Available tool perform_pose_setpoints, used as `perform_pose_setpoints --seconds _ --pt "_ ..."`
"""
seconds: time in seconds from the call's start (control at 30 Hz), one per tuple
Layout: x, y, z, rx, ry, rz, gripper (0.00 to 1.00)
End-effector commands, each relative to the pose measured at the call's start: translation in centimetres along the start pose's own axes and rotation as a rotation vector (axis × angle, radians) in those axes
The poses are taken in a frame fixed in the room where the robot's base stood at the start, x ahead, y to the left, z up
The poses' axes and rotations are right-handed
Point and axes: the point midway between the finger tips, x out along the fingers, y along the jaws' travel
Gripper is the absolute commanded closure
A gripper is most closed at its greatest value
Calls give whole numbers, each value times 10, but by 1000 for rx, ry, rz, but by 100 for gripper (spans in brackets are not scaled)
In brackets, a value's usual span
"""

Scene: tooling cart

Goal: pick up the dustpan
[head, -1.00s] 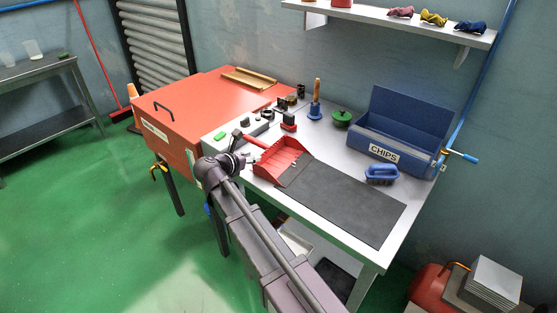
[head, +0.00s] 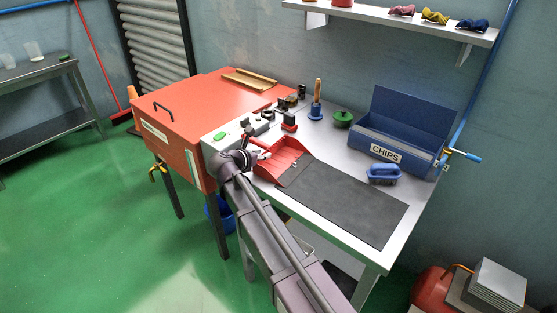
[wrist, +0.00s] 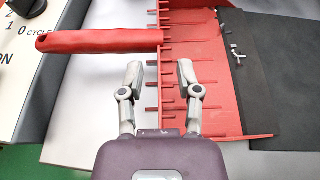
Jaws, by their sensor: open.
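The red dustpan (head: 284,161) lies on the light-topped cart, its open edge against a dark mat. In the wrist view the dustpan's pan (wrist: 200,75) is at the centre right, and its red handle (wrist: 100,40) points left. My gripper (wrist: 160,78) is open, with its fingertips just below the handle in the picture, near where it joins the pan. One finger is left of the pan's toothed back edge and the other appears over the pan. Nothing is between the fingers except that edge beneath; I cannot tell whether they touch it. In the head view my arm partly hides the handle.
The dark mat (head: 342,204) covers the cart's front right, with small pale bits (wrist: 236,52) at its edge. A blue brush (head: 383,174), a blue CHIPS bin (head: 400,135), a green lidded item (head: 342,118) and a control panel with knobs (head: 240,132) stand around the dustpan.

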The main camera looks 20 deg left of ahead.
Motion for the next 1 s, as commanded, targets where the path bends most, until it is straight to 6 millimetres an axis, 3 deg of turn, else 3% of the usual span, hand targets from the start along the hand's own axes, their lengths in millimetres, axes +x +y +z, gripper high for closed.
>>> perform_pose_setpoints --seconds 0.3,0.33,0.47,0.5,1.0 --pt "0 0 0 0 0 0 56" --pt "0 0 0 0 0 0 59" --pt "0 0 0 0 0 0 97" --pt "0 0 0 0 0 0 100" --pt "-1 0 1 0 -1 0 100"
